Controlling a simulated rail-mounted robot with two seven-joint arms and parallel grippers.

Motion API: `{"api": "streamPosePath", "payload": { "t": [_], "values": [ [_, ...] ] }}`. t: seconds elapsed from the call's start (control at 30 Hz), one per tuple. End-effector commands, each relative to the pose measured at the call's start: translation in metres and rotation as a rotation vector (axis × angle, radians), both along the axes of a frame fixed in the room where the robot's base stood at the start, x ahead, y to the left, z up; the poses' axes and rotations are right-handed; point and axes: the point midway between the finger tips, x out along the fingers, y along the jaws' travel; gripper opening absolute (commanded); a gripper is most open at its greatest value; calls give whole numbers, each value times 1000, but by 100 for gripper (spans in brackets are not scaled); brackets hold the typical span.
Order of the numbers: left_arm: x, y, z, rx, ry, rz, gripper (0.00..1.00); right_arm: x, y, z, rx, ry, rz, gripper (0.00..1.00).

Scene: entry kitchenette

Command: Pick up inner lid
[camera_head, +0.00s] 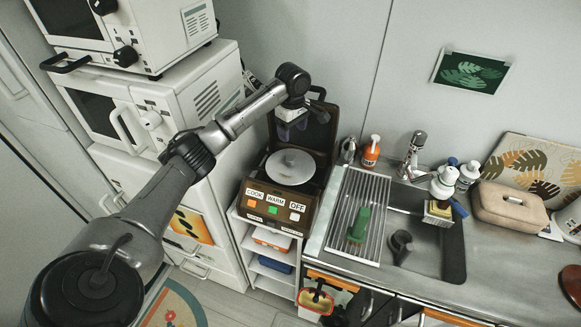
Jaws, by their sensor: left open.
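The inner lid (270,188) is a round grey metal disc with a small knob at its middle. It lies in the top of a brown cooker (254,207) with COOK, WARM and OFF labels on its front. The cooker's outer lid (318,138) stands open at the back. My left gripper (292,131) points down above and behind the disc, in front of the raised lid. My right gripper is not in view.
The cooker stands on a white shelf unit (296,246). White ovens are stacked to its left. To its right are a drying rack (345,225) with a green item, an orange bottle (371,152), a faucet and a sink (444,253).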

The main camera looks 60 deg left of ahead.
Motion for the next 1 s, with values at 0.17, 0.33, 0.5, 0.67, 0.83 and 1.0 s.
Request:
{"api": "streamPosePath", "payload": {
  "t": [0.17,0.33,0.5,0.67,0.83,1.0],
  "values": [
    [-2,3,-26,-4,5,21,68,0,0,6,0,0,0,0],
    [-2,3,-54,-4,3,19,68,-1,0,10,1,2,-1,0],
    [-1,3,-71,-3,1,18,68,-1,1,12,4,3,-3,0],
    [-1,3,-78,-3,0,18,68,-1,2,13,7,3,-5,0],
    [-4,4,-92,-3,3,17,68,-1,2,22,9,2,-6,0],
    [-4,4,-116,-4,2,17,68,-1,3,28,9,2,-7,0]
  ]
}}
